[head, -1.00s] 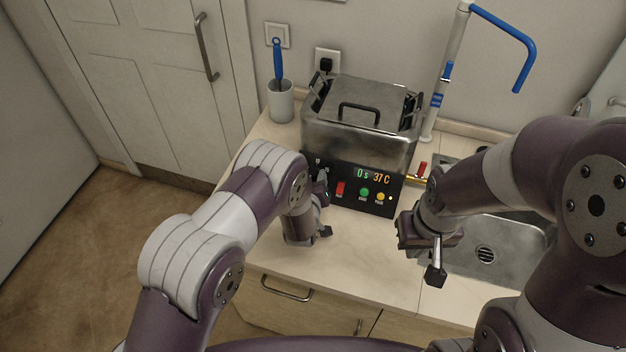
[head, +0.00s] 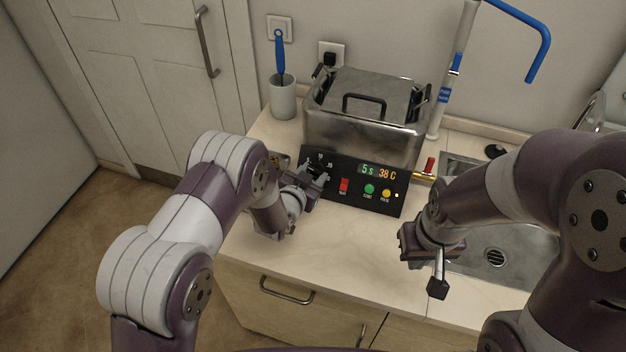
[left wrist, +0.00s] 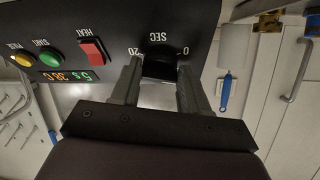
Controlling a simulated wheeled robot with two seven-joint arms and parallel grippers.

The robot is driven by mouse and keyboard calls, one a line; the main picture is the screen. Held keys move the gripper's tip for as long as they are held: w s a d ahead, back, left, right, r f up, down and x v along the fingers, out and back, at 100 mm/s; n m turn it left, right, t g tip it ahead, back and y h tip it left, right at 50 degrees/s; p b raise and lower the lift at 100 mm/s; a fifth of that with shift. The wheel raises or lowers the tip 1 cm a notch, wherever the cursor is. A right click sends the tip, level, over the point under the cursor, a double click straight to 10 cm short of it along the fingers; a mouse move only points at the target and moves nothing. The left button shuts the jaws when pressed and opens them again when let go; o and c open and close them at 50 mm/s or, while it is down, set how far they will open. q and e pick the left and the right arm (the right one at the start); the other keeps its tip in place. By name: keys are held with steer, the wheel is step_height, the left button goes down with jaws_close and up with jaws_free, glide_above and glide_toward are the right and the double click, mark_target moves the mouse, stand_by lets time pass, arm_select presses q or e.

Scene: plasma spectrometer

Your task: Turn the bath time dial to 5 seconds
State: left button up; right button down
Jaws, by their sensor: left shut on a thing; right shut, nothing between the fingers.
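The bath's black front panel (head: 390,202) carries a bright display (head: 378,172) reading 5 s and 38 C. The black time dial (left wrist: 160,65) is on this panel, with SEC, 0 and 20 marks by it in the left wrist view. My left gripper (head: 310,184) reaches the panel's left end and is shut on the dial. In the left wrist view its two fingers (left wrist: 160,84) stand on either side of the dial. In the head view the gripper hides most of the dial. My right gripper (head: 438,270) is shut and empty over the counter, near the sink.
A red heat switch (head: 344,186), a green start button (head: 369,189) and a yellow pulse button (head: 386,194) sit right of the dial. The metal bath (head: 362,125) stands behind, lidded. A cup with a blue-handled tool (head: 283,100) is at the back left. The front counter (head: 340,255) is clear.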

arm_select(q)
steer(key=shift+a+m+g+h+b, duration=0.15)
steer(key=shift+m+g+h+b, duration=0.35)
steer(key=shift+m, duration=1.1)
steer(key=o, duration=1.1)
steer(key=shift+c, duration=0.2)
steer(key=b+v, duration=0.2)
steer(key=v, duration=1)
steer(key=shift+s, duration=0.3)
steer(key=shift+a, duration=0.15)
